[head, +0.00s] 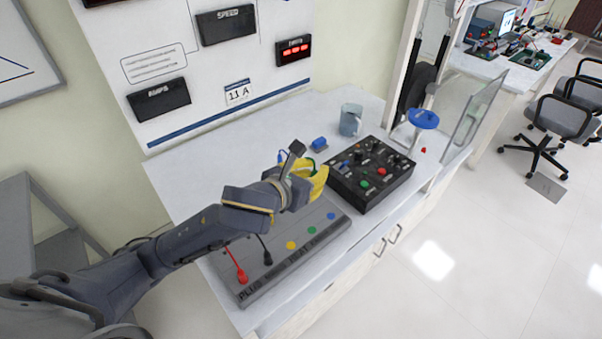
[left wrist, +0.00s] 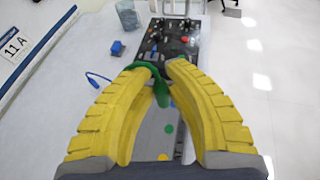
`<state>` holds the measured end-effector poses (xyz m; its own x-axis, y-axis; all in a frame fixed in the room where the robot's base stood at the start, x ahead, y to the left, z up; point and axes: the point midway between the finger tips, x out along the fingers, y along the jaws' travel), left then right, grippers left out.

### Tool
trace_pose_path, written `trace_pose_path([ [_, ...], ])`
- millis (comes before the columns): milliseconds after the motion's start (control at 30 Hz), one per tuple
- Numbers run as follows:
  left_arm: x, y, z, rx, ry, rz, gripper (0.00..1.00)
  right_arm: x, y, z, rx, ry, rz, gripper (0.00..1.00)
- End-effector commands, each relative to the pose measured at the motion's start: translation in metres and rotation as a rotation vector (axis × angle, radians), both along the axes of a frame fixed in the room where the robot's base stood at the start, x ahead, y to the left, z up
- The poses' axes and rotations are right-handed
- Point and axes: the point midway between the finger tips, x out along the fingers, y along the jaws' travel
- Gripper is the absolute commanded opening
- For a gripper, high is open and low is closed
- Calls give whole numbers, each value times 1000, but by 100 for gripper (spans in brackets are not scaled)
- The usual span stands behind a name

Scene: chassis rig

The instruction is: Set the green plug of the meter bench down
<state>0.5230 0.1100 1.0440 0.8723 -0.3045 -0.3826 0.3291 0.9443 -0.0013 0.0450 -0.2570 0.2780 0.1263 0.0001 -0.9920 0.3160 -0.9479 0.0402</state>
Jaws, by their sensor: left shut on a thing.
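My left gripper (head: 322,178) has yellow fingers and hangs over the bench, between the grey plug rack and the black socket box. In the left wrist view the fingers (left wrist: 164,68) are closed around the green plug (left wrist: 161,92), whose green loop bends around the left fingertip. In the head view the fingers mostly hide it. The grey plug rack (head: 240,291) holds a red plug (head: 242,275) and a black plug (head: 267,258). Yellow, green (head: 312,230) and blue dots mark its other places, with no plugs on them. My right gripper is not in view.
The black box (head: 374,204) with knobs and coloured sockets stands right of the gripper. A blue block (head: 319,143) and a grey-blue mug (head: 351,120) stand behind. A blue lead (left wrist: 97,77) lies left of the fingers. The bench top (head: 190,175) is clear at left.

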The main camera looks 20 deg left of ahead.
Motion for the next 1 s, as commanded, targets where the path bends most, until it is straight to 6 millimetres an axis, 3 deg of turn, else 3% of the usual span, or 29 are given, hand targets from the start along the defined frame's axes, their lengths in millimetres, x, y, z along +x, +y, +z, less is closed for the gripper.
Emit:
trace_pose_path([
  [167,13,22,1,6,1,37,0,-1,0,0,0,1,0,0],
  [700,118,203,-10,6,-1,339,0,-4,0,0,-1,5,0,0],
  [900,139,244,-8,5,0,393,0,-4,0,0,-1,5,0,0],
  [1000,147,253,-9,3,1,401,0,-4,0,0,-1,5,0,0],
])
